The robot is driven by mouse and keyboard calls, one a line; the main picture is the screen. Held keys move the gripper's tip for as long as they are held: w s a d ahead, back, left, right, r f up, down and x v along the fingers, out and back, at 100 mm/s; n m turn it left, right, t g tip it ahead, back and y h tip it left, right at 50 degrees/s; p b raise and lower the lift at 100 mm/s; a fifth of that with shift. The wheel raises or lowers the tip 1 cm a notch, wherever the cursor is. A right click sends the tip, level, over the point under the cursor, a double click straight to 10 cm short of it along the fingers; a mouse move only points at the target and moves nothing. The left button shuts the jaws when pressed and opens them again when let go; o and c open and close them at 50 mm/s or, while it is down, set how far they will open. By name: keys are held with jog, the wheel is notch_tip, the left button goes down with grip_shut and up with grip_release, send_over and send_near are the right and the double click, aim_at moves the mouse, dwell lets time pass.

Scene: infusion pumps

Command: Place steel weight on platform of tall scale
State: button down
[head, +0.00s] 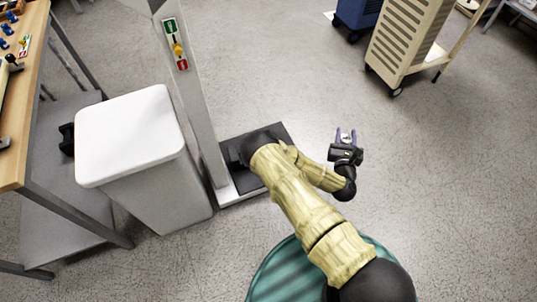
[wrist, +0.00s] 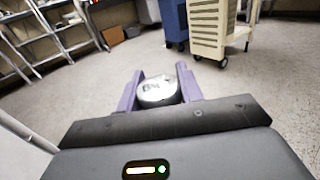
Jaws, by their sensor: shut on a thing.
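The steel weight (wrist: 157,91) is a shiny, round silver piece between the two purple fingers of my gripper (wrist: 160,78) in the wrist view. In the head view my gripper (head: 346,134) is shut on it, above open floor right of the tall scale. The tall scale has a light grey column (head: 190,95) and a dark platform (head: 286,134) at its foot. My arm hides much of the platform. The gripper is apart from the platform.
A white-lidded bin (head: 130,135) stands left of the column. A wooden-topped workbench (head: 30,110) is at the far left. A beige slatted cart (head: 405,40) and a blue cabinet (head: 356,15) stand at the back. The floor at right is clear.

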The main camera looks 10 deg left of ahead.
jog(key=shift+r, duration=0.1)
jog(key=w+a+f+n+y+b, duration=0.1)
jog(key=w+a+f+y+b, duration=0.1)
jog(key=w+a+f+b, duration=0.3)
jog(key=w+a+f+n+y+b, duration=0.1)
jog(key=w+a+f+y+b, duration=0.1)
jog(key=w+a+f+b, duration=0.3)
jog(key=w+a+f+n+g+y+b, duration=0.1)
jog(key=w+a+f+b, duration=0.4)
jog(key=a+f+b, duration=0.6)
notch_tip(320, 180, down, 4)
jog(key=shift+w+n+y+b, duration=0.3)
jog(key=shift+n+y+b, duration=0.2)
jog(key=shift+n+y, duration=0.15)
notch_tip(320, 180, down, 6)
jog(key=b, duration=0.4)
jog(key=shift+f, duration=0.15)
jog(key=shift+f+b, duration=1.2)
jog(key=shift+f, duration=0.7)
jog(key=shift+f, duration=0.1)
